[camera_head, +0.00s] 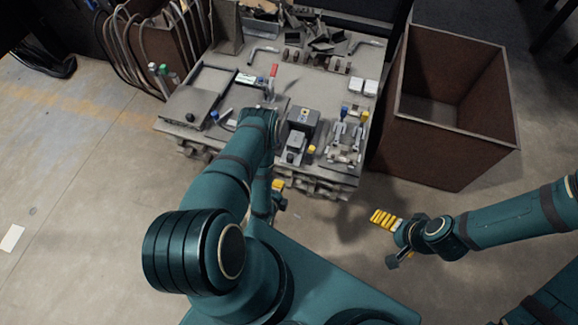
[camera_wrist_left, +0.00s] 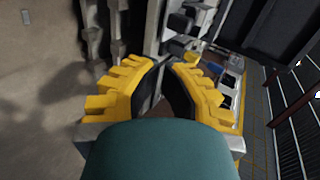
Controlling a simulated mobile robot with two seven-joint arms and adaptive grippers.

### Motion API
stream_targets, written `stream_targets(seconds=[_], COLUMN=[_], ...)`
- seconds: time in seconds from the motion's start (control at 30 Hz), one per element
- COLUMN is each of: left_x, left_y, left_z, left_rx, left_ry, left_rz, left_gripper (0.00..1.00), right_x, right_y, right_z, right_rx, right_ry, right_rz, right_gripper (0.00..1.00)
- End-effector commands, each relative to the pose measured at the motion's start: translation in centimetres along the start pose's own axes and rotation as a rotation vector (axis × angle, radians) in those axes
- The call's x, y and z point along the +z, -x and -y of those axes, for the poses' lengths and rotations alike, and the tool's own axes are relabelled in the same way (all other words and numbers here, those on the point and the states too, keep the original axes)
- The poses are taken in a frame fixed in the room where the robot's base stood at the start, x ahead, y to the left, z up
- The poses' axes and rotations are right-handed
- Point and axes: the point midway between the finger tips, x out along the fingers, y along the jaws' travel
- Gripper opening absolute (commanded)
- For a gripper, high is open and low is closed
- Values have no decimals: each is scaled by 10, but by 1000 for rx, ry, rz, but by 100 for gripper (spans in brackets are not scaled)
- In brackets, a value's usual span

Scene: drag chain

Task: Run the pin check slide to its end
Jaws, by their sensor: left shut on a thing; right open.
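The fixtures stand on a grey workbench (camera_head: 225,70). A dark block fixture (camera_head: 303,118) stands near its front edge, with a yellow knob (camera_head: 311,149) beside it. A metal fixture (camera_head: 345,140) with blue and yellow knobs is to the right. I cannot tell which one is the pin check slide. My left gripper (camera_head: 278,187) is at the bench's front edge, mostly behind my arm. In the left wrist view its yellow fingers (camera_wrist_left: 165,85) are closed around a grey part that is mostly hidden. My right gripper (camera_head: 390,235) is open and empty over the floor, right of the bench.
A tall open brown bin (camera_head: 450,145) stands right of the bench. A brown crate with hoses (camera_head: 160,45) is at the left. Bent grey rods, a red-handled tool (camera_head: 273,72) and dark chain pieces (camera_head: 320,38) lie on the bench. The floor in front is clear.

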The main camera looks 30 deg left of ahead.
Motion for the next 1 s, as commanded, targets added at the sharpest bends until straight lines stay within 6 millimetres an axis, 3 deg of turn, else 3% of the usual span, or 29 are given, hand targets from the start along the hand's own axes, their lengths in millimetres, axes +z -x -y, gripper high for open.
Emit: stream_targets(seconds=[0.17,0.6,0.7,1.0], left_x=[1,1,1,1], left_y=[-13,-96,-112,-133], left_z=[-1,-2,6,20], left_rx=[-12,-10,-12,-8], left_ry=[-17,-13,-13,-14], left_rz=[1,1,2,1], left_gripper=[0,0,0,0], right_x=[0,-3,-4,-5], right_y=[-5,-32,-35,-41], right_z=[-2,-12,-13,-15], right_rx=[0,1,1,1], right_ry=[0,2,2,3], right_rz=[-2,-15,-18,-21], right_gripper=[99,99,99,99])
